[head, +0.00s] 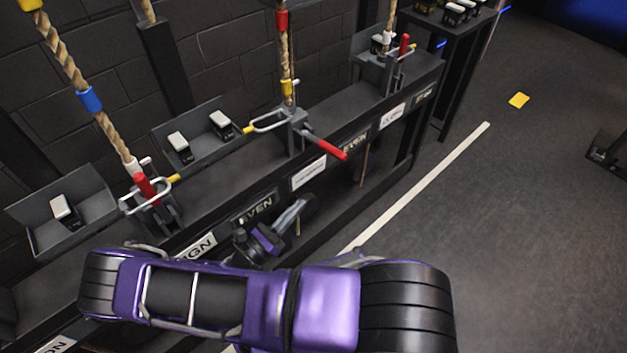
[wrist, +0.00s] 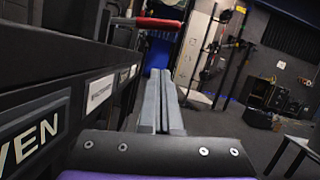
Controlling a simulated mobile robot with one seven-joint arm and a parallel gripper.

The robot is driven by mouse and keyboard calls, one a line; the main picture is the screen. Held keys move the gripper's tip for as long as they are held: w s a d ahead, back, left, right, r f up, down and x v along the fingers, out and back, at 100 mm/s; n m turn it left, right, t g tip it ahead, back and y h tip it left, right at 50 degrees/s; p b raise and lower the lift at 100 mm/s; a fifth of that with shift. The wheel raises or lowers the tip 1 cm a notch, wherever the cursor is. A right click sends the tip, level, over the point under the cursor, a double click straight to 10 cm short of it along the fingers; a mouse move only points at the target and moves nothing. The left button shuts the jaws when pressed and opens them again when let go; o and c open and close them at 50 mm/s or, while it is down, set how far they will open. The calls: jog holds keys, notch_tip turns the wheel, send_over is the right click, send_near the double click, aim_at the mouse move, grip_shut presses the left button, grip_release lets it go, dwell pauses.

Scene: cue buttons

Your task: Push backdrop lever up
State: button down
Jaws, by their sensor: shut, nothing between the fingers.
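Three red-handled levers stand along a dark rail. The middle lever (head: 327,149) sticks out from the rail, its red handle low and pointing to the right. The left lever (head: 146,187) and the far lever (head: 404,46) have their handles upright. I cannot read which one is labelled backdrop. My gripper (head: 303,204) is shut and empty, in front of the rail and below the middle lever, apart from it. In the wrist view the closed fingers (wrist: 160,75) point forward, and a red handle (wrist: 158,23) shows above and beyond them.
Ropes with coloured bands rise behind the levers. Trays with black-and-white blocks (head: 180,145) sit behind the rail. Open floor (head: 480,220) with a white stripe lies to the right.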

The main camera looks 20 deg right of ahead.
aim_at(322, 144)
jog(key=a+r+x, duration=0.1)
jog(key=r+x, duration=0.1)
jog(key=x, duration=1)
jog(key=shift+w+r, duration=0.2)
jog(key=shift+r, duration=0.25)
jog(key=shift+d+r, duration=0.1)
jog(key=shift+d, duration=0.05)
